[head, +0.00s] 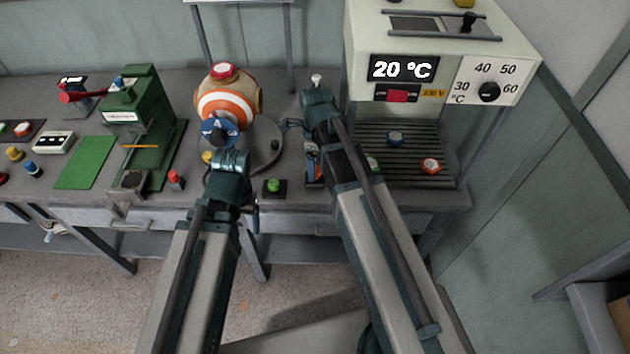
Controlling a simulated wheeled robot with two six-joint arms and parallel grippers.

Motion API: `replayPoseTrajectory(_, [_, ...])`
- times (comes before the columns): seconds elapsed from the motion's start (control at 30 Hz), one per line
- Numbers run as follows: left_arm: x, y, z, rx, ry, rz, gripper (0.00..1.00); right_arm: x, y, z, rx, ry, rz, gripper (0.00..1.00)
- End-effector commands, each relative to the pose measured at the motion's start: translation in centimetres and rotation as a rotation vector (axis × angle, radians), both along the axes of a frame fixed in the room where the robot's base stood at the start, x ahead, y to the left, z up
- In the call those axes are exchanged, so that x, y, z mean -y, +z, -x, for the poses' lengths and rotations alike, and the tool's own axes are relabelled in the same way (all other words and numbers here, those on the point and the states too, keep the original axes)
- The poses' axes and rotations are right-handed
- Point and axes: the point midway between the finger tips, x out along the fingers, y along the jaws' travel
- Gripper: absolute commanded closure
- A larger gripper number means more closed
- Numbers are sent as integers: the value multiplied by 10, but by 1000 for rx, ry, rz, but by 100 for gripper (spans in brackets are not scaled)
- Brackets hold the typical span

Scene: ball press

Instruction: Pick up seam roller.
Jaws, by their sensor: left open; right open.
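A small blue and orange tool (312,160), possibly the seam roller, stands in a dark holder at the middle of the bench, partly hidden by my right arm. My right gripper (300,122) is open above and behind it, and appears empty. My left gripper (230,165) is open in front of the striped ball, and also appears empty. Its fingertips are hard to make out. The ball (226,103) is orange, white and tan with a red top. It sits on a grey round plate (266,136), with a blue piece marked A (219,130) at its front.
A green press (145,115) stands left, beside a green mat (86,162). A heater box reading 20 °C (430,68) stands right, over a slatted rack (405,165) with several small discs. A green button (273,186) sits near the front edge.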

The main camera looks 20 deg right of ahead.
Motion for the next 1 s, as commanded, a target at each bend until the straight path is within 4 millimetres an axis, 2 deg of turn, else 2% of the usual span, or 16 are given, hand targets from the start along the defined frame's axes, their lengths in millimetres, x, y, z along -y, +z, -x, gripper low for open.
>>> replayPoseTrajectory(0.03, [0,-14,0,0,0,0,24,-2,-14,0,0,1,0,19])
replayPoseTrajectory(0.2, [0,-31,0,0,0,0,24,-2,-32,0,0,0,0,19])
replayPoseTrajectory(0.5, [0,-31,0,0,0,0,24,-2,-31,0,0,-1,0,19])
replayPoseTrajectory(0.9, [0,-31,0,0,0,0,24,-2,-31,0,0,-1,0,91])
replayPoseTrajectory(0.97, [0,-31,0,0,0,0,24,-2,-31,0,0,-1,0,100])
replayPoseTrajectory(1.0, [0,-31,0,0,0,0,24,-2,-31,0,0,-1,0,100])
